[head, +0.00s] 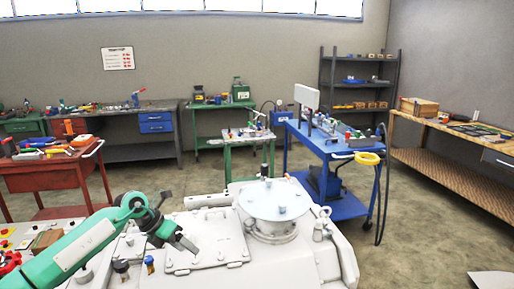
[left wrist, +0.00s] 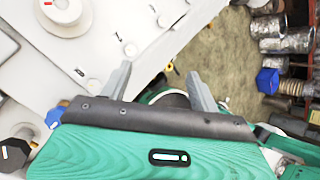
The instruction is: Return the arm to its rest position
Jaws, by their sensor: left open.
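My left arm (head: 75,250), green with a white panel, comes in from the lower left over the pale grey machine (head: 215,225). Its left gripper (head: 178,222) hangs above the machine's left part, apart from the round lid (head: 274,199). In the left wrist view the two grey fingers of the left gripper (left wrist: 160,69) stand wide apart with nothing between them. Beyond them are the pale machine surface (left wrist: 110,25) and the floor. My right arm and gripper do not show.
A red tool cart (head: 55,175) is at the left. A small green table (head: 248,142) and a wooden bench (head: 455,130) stand farther back. Open floor (head: 420,220) lies at the right.

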